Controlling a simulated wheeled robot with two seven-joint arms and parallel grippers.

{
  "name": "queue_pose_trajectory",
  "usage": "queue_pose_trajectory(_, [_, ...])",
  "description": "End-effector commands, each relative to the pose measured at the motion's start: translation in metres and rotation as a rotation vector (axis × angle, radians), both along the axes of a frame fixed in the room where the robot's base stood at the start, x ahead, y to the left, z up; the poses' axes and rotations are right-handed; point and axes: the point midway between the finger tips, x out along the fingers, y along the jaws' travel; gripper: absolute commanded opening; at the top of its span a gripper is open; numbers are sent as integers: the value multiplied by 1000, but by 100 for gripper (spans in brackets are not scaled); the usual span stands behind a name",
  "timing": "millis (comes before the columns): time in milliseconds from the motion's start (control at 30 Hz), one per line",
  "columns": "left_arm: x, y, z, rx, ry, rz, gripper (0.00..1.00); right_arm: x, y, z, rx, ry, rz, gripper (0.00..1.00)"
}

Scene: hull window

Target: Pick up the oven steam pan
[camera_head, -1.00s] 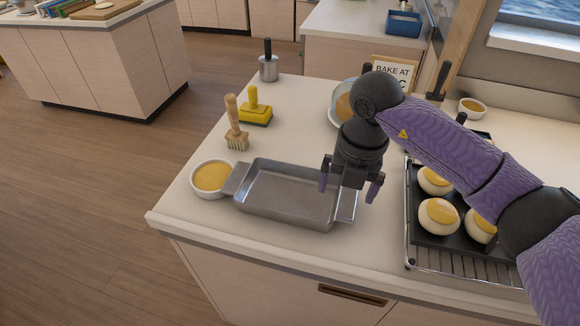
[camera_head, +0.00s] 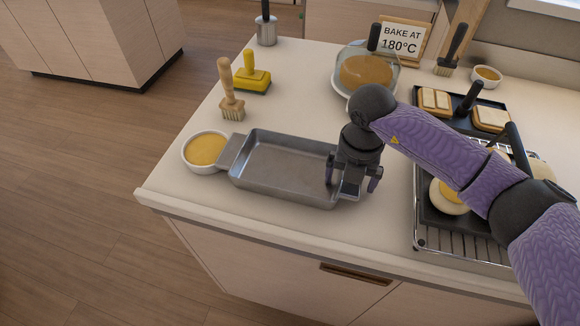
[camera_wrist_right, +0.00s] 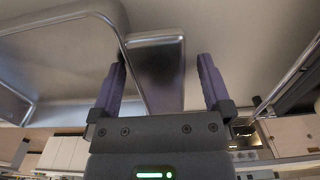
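The oven steam pan (camera_head: 285,172) is a shallow silver rectangular pan with a flat handle at each end. It lies on the counter, and looks empty. My right gripper (camera_head: 352,184) is at its right-hand end, pointing down and open. In the right wrist view my right gripper (camera_wrist_right: 161,85) has one purple finger on each side of the pan's end handle (camera_wrist_right: 157,72), with gaps showing. The pan's rim (camera_wrist_right: 60,15) also shows there. My gripper partly hides this handle in the head view. My left gripper is not in view.
A bowl of yellow filling (camera_head: 205,151) stands close to the pan's left handle. A wooden brush (camera_head: 230,92) and a yellow tool (camera_head: 251,74) stand behind. A glass-covered dish (camera_head: 365,72) is further back. A black tray on a wire rack (camera_head: 460,245) is to the right.

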Motion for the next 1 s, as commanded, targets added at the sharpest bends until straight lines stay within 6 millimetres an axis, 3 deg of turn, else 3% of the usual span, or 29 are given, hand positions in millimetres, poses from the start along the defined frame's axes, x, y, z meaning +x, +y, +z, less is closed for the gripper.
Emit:
queue_pose_trajectory(33, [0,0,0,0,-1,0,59,0,0,0,0,0,0,92])
queue_pose_trajectory(67, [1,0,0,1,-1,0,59,0,0,0,0,0,0,85])
queue_pose_trajectory(467, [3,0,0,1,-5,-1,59,0,0,1,0,0,0,0])
queue_pose_trajectory(900, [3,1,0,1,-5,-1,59,0,0,1,1,-1,0,0])
queue_pose_trajectory(1000, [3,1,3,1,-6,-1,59,1,0,9,1,-3,0,0])
